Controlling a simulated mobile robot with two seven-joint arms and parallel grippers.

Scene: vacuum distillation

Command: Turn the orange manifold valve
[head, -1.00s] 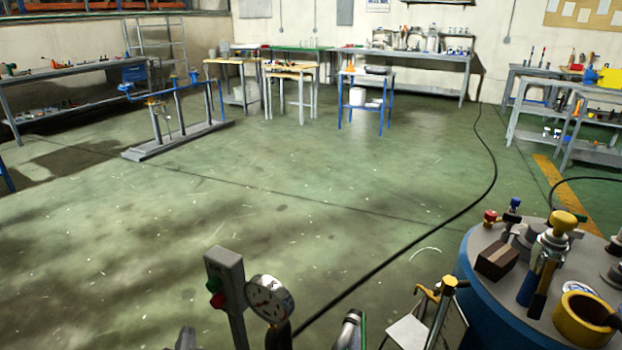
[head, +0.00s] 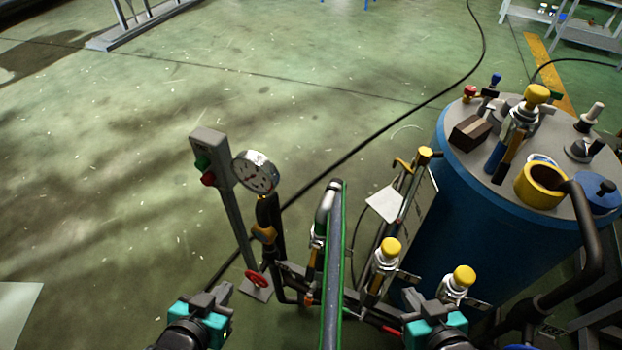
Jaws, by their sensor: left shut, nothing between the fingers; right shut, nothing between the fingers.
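An orange fitting (head: 264,234) sits on the dark pipe below a round pressure gauge (head: 255,172); I cannot tell whether it is the orange manifold valve. Two yellow-capped valves, one nearer the middle (head: 391,248) and one further right (head: 464,275), stand on the low pipework. A red handwheel (head: 257,278) is low on the left of the pipes. My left gripper (head: 222,296) is at the bottom, left of the pipes, shut and empty. My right gripper (head: 424,302) is at the bottom, below and between the yellow-capped valves, shut and empty. Neither visibly holds a valve.
A large blue tank (head: 445,208) with fittings on its lid stands at the right. A control post (head: 222,180) with green and red buttons stands beside the gauge. A vertical green-edged pipe (head: 333,265) rises between my grippers. Open floor (head: 130,170) lies at the left.

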